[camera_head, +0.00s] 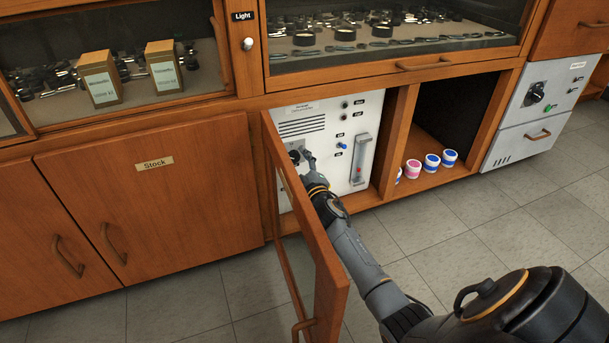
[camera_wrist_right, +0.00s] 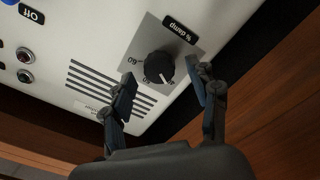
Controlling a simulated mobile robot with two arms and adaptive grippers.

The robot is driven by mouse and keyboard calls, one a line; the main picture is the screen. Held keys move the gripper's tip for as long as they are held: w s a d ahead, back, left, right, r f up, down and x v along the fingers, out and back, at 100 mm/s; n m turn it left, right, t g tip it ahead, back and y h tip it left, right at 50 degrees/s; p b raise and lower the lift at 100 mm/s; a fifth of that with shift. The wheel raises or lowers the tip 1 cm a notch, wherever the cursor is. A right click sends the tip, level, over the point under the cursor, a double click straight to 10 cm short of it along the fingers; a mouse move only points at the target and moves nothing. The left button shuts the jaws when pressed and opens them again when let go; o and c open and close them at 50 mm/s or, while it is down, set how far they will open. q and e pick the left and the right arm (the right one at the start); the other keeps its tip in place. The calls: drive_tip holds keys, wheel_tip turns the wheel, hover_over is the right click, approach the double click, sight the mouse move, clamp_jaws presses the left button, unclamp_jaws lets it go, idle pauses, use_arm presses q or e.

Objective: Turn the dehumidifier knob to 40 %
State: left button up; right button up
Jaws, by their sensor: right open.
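The dehumidifier (camera_head: 342,115) is a white panel unit inside an open cabinet bay. Its round black knob (camera_wrist_right: 159,67) sits on a grey dial plate (camera_wrist_right: 146,42) under a black "% damp" label, seen rotated in the right wrist view. A white pointer mark shows on the knob; the number it points at is too small to tell. My right gripper (camera_wrist_right: 162,86) is open, with one finger on each side of the knob and apart from it. In the head view the right gripper (camera_head: 304,157) is at the panel's left part and partly covers the knob. My left gripper is not in view.
An open wooden cabinet door (camera_head: 325,265) stands left of my right arm, close to it. Several small jars (camera_head: 432,162) stand in the bay to the right. Vents (camera_wrist_right: 110,88) and indicator lamps (camera_wrist_right: 24,55) are near the knob. The floor in front is clear.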

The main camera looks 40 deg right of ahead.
drive_tip(key=v, duration=1.1)
drive_tip(key=shift+f, duration=0.15)
